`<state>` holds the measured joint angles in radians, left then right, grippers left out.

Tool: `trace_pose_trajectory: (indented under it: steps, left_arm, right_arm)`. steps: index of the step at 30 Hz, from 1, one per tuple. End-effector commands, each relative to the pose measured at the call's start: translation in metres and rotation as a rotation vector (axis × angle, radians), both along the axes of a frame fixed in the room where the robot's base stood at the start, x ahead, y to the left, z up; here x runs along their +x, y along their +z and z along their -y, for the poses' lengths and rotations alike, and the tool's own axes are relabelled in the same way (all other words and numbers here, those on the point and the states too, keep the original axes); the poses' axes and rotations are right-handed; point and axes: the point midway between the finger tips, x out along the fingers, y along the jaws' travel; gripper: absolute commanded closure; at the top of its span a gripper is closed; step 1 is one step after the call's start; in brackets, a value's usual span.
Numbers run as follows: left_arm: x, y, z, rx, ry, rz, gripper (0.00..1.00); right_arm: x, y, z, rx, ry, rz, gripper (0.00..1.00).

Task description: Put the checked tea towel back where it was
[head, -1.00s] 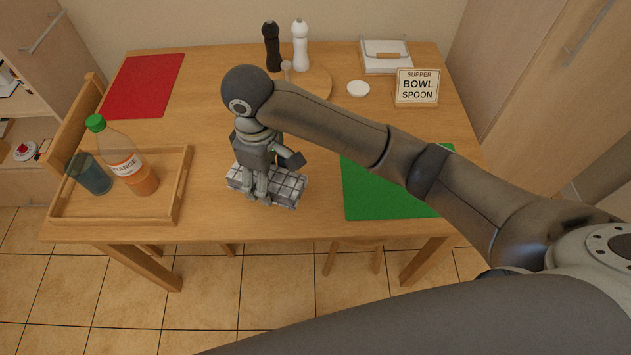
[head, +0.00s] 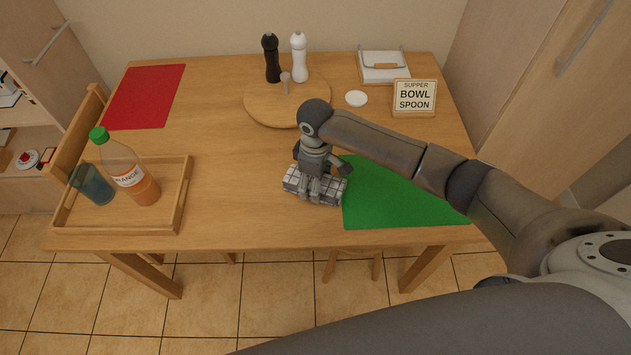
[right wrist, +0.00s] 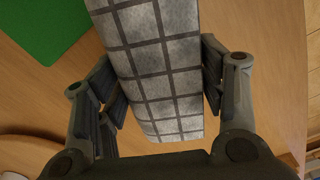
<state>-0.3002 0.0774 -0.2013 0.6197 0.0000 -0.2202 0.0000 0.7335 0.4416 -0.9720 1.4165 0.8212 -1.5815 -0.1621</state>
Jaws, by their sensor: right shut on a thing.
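The checked tea towel (head: 299,183) is a folded light-grey bundle with dark grid lines. My right gripper (head: 318,186) is shut on it, near the left edge of the green mat. In the right wrist view the towel (right wrist: 160,60) lies between the two fingers of the gripper (right wrist: 160,90), with the wooden table beneath it. I cannot tell whether it touches the table. My left gripper is not in view.
A green mat (head: 400,200) lies to the right. A wooden tray (head: 170,215) holds an orange drink bottle (head: 128,175) and a blue glass (head: 92,185). Behind are a round board (head: 265,105), two mills, a white dish (head: 356,98), a sign (head: 414,97) and a red mat (head: 145,95). The table's middle left is clear.

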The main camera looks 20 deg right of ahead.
Motion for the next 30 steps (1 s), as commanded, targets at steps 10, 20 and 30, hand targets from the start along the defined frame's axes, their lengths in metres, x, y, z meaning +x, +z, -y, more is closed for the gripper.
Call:
trace_pose_trajectory:
  steps: [10,20,30]
  left_arm:
    - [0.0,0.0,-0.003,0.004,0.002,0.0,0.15]
    - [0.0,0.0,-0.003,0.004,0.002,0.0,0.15]
    - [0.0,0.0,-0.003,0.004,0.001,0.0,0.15]
  right_arm:
    - [0.001,-0.01,0.0,0.0,0.0,0.003,0.55]
    - [0.0,-0.016,0.0,0.001,-0.001,0.002,0.27]
    - [0.0,-0.016,0.0,0.0,-0.001,0.002,0.15]
